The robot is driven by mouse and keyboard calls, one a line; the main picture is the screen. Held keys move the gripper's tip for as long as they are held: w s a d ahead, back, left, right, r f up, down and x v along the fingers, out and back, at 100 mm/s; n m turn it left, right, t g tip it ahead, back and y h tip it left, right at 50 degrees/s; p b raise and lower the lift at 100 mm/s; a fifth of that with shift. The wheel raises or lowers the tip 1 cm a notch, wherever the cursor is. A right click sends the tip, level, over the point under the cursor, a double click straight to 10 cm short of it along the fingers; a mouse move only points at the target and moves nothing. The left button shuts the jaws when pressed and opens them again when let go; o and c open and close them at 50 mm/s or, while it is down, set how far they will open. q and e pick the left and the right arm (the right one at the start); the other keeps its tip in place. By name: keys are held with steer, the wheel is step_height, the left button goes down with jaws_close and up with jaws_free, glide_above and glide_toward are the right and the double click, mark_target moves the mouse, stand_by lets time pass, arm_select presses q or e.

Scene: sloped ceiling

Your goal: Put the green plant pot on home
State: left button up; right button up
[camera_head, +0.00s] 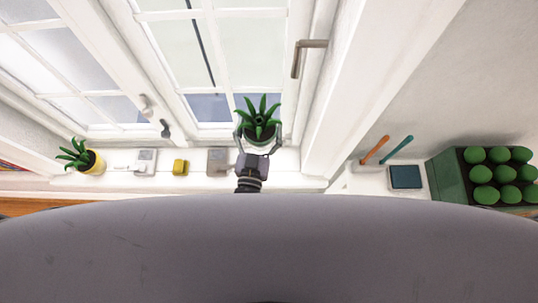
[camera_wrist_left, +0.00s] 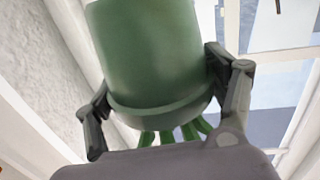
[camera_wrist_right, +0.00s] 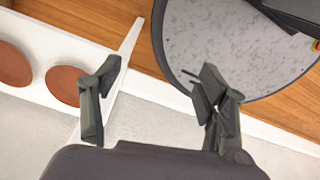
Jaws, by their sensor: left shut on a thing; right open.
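The green plant pot (camera_head: 259,141), with a spiky green plant in it, is held between the fingers of my left gripper (camera_head: 259,134) in front of the window. In the left wrist view the pot (camera_wrist_left: 152,55) fills the space between both fingers, with leaf tips showing past its rim. My right gripper (camera_wrist_right: 158,82) is open and empty, seen only in the right wrist view. No place marked as home can be made out for certain. A grey square pad (camera_head: 217,160) lies on the sill just left of my left gripper.
At right are two sticks (camera_head: 375,150), a dark square (camera_head: 405,177) and a green crate (camera_head: 446,174) of round green things. Terracotta discs (camera_wrist_right: 62,86) lie on a white shelf.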

arm_select(q)
steer(key=shift+s+d+f+h, duration=0.15)
steer(key=shift+d+f, duration=0.15)
steer(key=shift+d, duration=0.2)
steer(key=shift+d+f+h, duration=0.15)
steer(key=shift+d+f, duration=0.1)
steer(key=shift+d, duration=0.2)
steer(key=shift+s+d+f, duration=0.1)
steer(key=shift+d+f, duration=0.05)
steer(key=shift+f, duration=0.05)
step_height(320, 180, down, 6)
steer(key=b, duration=0.5)
steer(key=shift+d+r, duration=0.1)
steer(key=shift+r, duration=0.05)
step_height(320, 180, down, 14)
steer(key=b, duration=1.3)
steer(key=shift+f, duration=0.2)
arm_select(e)
step_height(320, 180, down, 18)
steer(key=w+d, duration=0.1)
steer(key=shift+w, duration=0.35)
arm_select(q)
steer(key=shift+b, duration=0.35)
